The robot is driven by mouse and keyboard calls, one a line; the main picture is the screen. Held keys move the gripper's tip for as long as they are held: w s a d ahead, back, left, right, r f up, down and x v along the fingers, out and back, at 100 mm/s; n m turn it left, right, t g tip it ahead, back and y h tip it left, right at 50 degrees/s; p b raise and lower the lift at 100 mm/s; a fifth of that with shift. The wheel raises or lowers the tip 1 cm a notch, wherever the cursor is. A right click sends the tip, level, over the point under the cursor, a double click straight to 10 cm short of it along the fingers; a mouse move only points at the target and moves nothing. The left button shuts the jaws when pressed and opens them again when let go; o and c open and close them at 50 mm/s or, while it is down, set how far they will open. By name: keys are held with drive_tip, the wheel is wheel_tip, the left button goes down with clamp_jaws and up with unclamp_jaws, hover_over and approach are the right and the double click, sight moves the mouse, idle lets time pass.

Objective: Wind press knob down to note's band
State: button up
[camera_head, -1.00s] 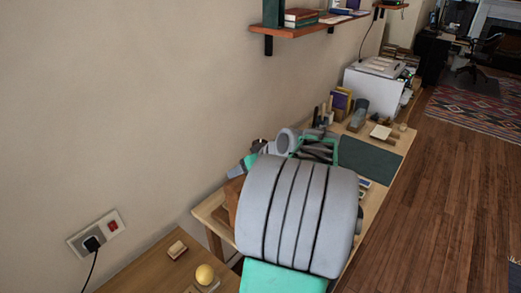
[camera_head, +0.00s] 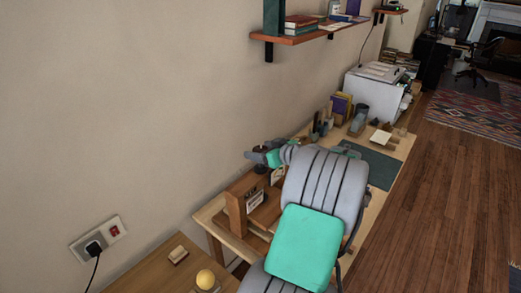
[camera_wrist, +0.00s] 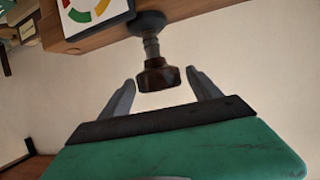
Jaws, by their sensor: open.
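The dark press knob (camera_wrist: 157,75) sits on a short metal screw in the wrist view. My gripper (camera_wrist: 160,78) is open, with one finger on either side of the knob; I see gaps between fingers and knob. A white dial (camera_wrist: 97,10) with green, yellow and red bands is partly cut off at the top; its pointer is not visible. In the head view the wooden press (camera_head: 236,212) stands on the bench, partly hidden by my arm. My gripper (camera_head: 256,157) is above the press.
The workbench (camera_head: 212,213) stands along the wall, with a dark green mat (camera_head: 372,167), books and a white box-like machine (camera_head: 374,92) farther along. A shelf (camera_head: 300,38) is on the wall above. A nearer table holds a yellow ball (camera_head: 205,279).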

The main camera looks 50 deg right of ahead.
drive_tip(key=shift+c, duration=0.4)
drive_tip(key=c, duration=1.3)
drive_tip(key=shift+f+m+h+b, duration=0.15)
drive_tip(key=shift+m+h+b, duration=0.25)
drive_tip(key=shift+b, duration=0.25)
drive_tip(key=shift+m+h+b, duration=0.3)
drive_tip(key=shift+m+h, duration=0.1)
drive_tip(key=shift+h, duration=0.1)
drive_tip(key=o, duration=1.4)
drive_tip(key=b+v, duration=0.2)
drive_tip(key=v, duration=0.6)
drive_tip(key=shift+w, duration=0.1)
